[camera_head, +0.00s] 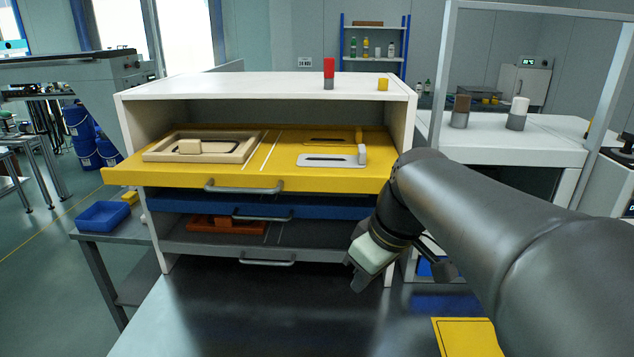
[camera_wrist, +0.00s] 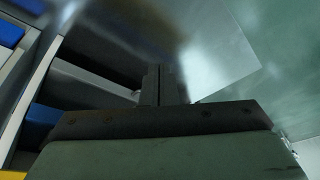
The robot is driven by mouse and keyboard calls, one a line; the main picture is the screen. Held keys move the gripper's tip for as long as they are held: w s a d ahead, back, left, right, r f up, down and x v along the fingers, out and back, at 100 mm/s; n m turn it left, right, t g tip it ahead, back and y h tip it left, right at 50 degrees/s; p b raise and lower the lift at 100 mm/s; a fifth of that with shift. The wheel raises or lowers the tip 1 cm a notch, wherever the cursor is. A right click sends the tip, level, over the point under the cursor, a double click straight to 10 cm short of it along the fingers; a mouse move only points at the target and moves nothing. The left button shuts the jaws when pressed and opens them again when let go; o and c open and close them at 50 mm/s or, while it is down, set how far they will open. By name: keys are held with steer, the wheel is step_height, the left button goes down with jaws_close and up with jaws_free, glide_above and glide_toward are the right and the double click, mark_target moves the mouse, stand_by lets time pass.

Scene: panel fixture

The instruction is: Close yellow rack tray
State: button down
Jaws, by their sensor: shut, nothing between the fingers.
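The yellow rack tray (camera_head: 330,181) is the top tray of the white rack and is pulled out toward the front, past the trays below it. It has a grey bar handle (camera_head: 243,187) on its front edge. A beige frame, a small block and white and yellow flat pieces lie on it. My gripper (camera_head: 356,284) is below and to the right of the yellow tray, in front of the rack's lower right side. In the wrist view the fingers (camera_wrist: 159,84) are together with nothing between them. My gripper is apart from the yellow handle.
Below the yellow tray are a blue tray (camera_head: 330,207) and a grey tray (camera_head: 315,255), both with bar handles. A red cylinder (camera_head: 329,73) and a yellow block (camera_head: 382,84) stand on the rack top (camera_head: 230,86).

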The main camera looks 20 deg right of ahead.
steer(key=d+r+n+t, duration=0.2)
steer(key=d+r+n, duration=0.3)
steer(key=r, duration=0.4)
steer(key=d+r+n+t, duration=0.2)
steer(key=d+r, duration=0.4)
steer(key=r, duration=0.2)
steer(key=w+f+p, duration=0.2)
steer(key=w+f, duration=0.5)
steer(key=w, duration=0.3)
steer(key=shift+f, duration=0.4)
steer(key=shift+a, duration=0.1)
